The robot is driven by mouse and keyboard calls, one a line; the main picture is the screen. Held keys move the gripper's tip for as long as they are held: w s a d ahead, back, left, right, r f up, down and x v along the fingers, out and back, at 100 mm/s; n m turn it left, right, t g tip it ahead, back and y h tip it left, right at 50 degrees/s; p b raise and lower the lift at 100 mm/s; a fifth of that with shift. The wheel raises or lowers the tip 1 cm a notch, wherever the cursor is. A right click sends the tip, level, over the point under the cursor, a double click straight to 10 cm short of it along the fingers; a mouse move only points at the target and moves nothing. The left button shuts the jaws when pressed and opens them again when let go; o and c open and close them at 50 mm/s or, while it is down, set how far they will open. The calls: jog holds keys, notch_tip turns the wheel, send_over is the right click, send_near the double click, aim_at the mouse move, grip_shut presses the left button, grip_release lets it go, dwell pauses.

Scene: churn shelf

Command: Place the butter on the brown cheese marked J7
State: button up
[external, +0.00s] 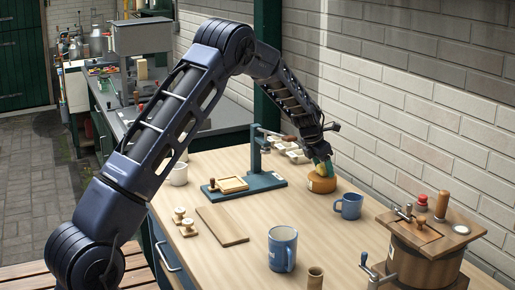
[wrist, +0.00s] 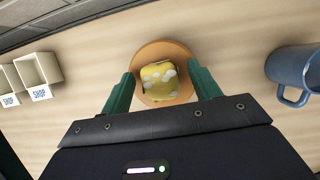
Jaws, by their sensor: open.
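The brown cheese (external: 322,186) is a low round wheel near the far side of the wooden table; it also shows in the wrist view (wrist: 170,49). A pale label shows on its side in the external view, too small to read. The butter, a yellow block with pale patches (wrist: 158,77), lies on top of the cheese in the wrist view. My gripper (wrist: 160,80) is open, with its green fingers on either side of the butter. I cannot tell whether either finger touches it. In the external view my gripper (external: 322,168) is just above the cheese and largely hides the butter.
A blue mug (external: 348,206) stands close to the cheese, at the right in the wrist view (wrist: 292,76). Small boxes marked SHOP (wrist: 38,72) are at the left. A churn (external: 425,262), another mug (external: 283,250) and a board (external: 222,226) stand nearer the front.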

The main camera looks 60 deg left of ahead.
jog(key=v, duration=1.2)
jog(key=s+d+r+m+h, duration=0.1)
jog(key=s+d+r+m, duration=0.85)
jog(key=s+d, duration=0.3)
jog(key=s+d+r+m, duration=0.9)
jog(key=s+d+r, duration=0.15)
jog(key=d, duration=0.25)
jog(key=s+d+f+m, duration=0.1)
jog(key=s+d+m, duration=0.2)
jog(key=s, duration=0.7)
jog(key=s+d+f+m, duration=0.1)
jog(key=s+d+m, duration=0.3)
jog(key=s+m, duration=0.4)
jog(key=s+d+f+m+y, duration=0.1)
jog(key=s+d+m, duration=0.3)
jog(key=s, duration=0.8)
jog(key=shift+d+f+m, duration=0.15)
jog(key=shift+d+m, duration=0.1)
jog(key=shift+m, duration=1)
